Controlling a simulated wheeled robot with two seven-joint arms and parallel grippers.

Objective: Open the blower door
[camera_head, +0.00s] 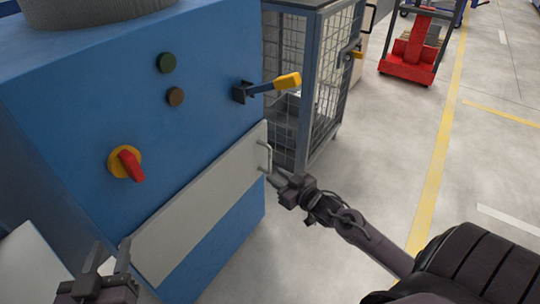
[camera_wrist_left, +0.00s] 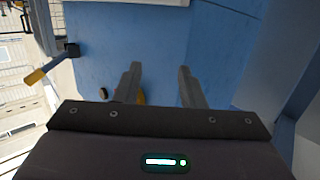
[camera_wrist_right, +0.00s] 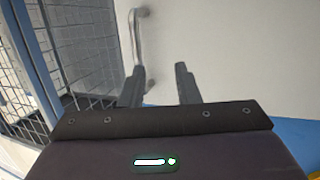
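The blower door appears as a long pale grey panel (camera_head: 200,205) along the lower front of the blue machine (camera_head: 80,120). It looks flat against the front. A metal bar handle (camera_head: 267,157) stands at its right end. My right gripper (camera_head: 275,178) is just below the handle, fingers apart. In the right wrist view the handle (camera_wrist_right: 137,35) rises beyond the left fingertip; whether they touch cannot be told. My left gripper (camera_head: 108,260) is open and empty near the panel's left end, with blue surface beyond its fingers in the left wrist view.
A red rotary switch (camera_head: 130,165), two round buttons and a yellow-handled lever (camera_head: 285,82) are on the machine. A wire mesh cage (camera_head: 312,85) stands close on the right. Open floor (camera_head: 390,140) lies beyond, with a red cart (camera_head: 412,55) at the back.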

